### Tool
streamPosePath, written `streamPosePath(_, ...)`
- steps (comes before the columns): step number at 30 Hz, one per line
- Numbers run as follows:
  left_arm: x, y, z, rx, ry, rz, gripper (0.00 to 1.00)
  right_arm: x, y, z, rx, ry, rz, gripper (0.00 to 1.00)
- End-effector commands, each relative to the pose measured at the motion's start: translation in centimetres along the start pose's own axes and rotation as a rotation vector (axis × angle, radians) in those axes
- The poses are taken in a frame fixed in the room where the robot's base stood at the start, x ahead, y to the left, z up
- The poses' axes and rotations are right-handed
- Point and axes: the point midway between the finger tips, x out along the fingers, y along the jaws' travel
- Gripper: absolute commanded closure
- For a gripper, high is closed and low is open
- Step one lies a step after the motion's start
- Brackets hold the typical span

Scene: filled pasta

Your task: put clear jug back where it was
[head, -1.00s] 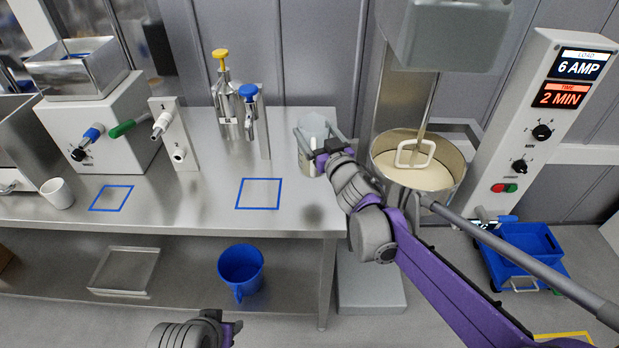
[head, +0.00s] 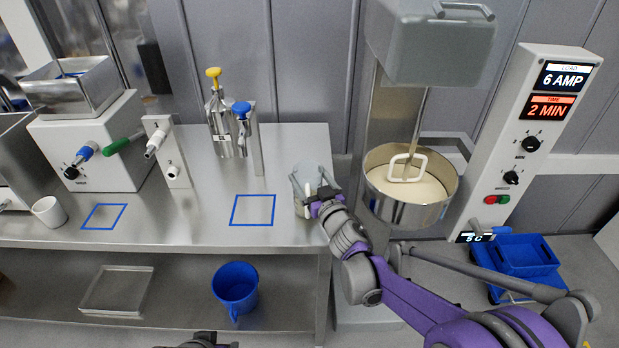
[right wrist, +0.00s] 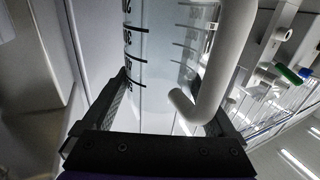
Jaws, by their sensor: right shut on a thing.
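The clear jug (head: 301,188), see-through with dark scale marks, is over the right end of the steel table in the head view. My right gripper (head: 322,203) is shut on it from the right. In the right wrist view the jug (right wrist: 165,50) fills the space between the fingers (right wrist: 150,110), with its pale handle (right wrist: 228,60) beside them. I cannot tell whether its base touches the table. A blue square outline (head: 231,210) lies empty to the left of the jug. Only a dark piece of my left arm shows at the bottom edge; its fingers are out of frame.
A mixer bowl (head: 400,212) with pale contents stands right of the table. Two dispensers with yellow and blue tops (head: 242,108) stand behind the square. A second blue outline (head: 85,221) and a white cup (head: 49,211) are at left. A blue jug (head: 236,285) is on the lower shelf.

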Motion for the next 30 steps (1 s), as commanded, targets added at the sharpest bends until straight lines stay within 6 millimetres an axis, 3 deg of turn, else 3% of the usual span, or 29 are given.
streamPosePath(2,0.3,0.0,0.3,0.000,-0.002,0.000,0.50,0.0,0.0,0.4,0.001,0.000,-0.001,1.00)
streamPosePath(3,0.2,0.0,0.2,0.000,-0.002,0.000,0.50,0.0,0.0,0.3,0.000,0.000,0.000,0.03)
streamPosePath(14,-0.2,0.0,-0.2,0.000,0.002,0.000,0.50,0.0,0.0,-0.3,-0.001,0.001,0.000,0.00)
streamPosePath(30,1.8,0.0,1.6,0.000,-0.011,0.000,0.50,-10.2,0.0,0.1,-0.001,-0.001,0.001,0.00)
